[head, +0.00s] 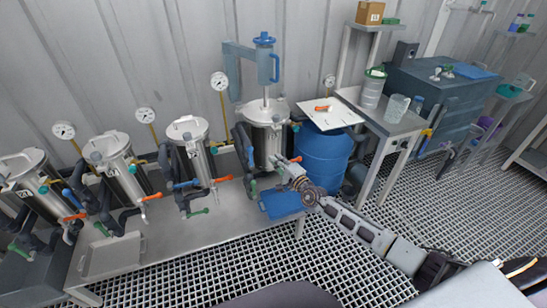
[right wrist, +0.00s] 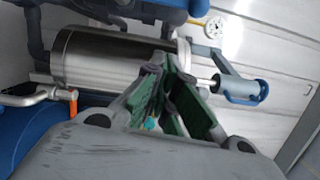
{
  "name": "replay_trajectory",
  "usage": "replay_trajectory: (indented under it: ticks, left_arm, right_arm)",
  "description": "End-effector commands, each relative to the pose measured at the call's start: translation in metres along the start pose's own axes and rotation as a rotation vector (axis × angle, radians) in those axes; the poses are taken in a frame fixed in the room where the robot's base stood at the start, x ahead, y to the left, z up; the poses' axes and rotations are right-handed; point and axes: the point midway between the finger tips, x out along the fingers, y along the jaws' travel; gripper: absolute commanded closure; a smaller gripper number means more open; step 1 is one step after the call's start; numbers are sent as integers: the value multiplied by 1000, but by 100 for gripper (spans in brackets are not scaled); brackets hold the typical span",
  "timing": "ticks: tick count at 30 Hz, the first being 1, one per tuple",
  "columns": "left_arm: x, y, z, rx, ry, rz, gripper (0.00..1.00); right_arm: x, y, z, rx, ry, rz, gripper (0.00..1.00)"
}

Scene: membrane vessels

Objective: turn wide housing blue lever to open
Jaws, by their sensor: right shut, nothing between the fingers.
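The wide housing (head: 264,140) is a steel vessel with a blue handled fitting (head: 265,58) on a rod above its lid. In the right wrist view the steel housing (right wrist: 105,58) lies sideways behind the fingers. My right gripper (head: 280,162) is at the housing's lower right front, its fingers shut and empty. The wrist view shows its green-padded fingers (right wrist: 172,88) close to the housing; contact cannot be told. A small cyan piece (right wrist: 151,124) shows among the finger parts. My left gripper is not in view.
Narrower steel vessels (head: 190,140) with orange, blue and green levers stand left along the bench (head: 160,255). A blue tray (head: 282,204) lies below my right gripper. A blue barrel (head: 325,155) with a white board (head: 330,114) on top stands to the right. Gauges rise behind.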

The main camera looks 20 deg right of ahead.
Motion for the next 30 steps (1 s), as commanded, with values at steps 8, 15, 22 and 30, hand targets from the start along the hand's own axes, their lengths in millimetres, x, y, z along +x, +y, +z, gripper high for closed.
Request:
replay_trajectory:
  ticks: [8, 15, 22, 30]
  left_arm:
    - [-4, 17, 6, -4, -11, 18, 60]
    - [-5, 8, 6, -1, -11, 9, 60]
    - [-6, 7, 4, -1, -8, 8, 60]
    - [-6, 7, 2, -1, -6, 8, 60]
  right_arm:
    - [-24, 0, 0, 0, -1, 2, 100]
    - [-44, -1, 0, 0, 0, 1, 100]
    - [-54, -1, 0, 0, 0, 0, 100]
    - [-55, -1, 0, 0, 0, 0, 100]
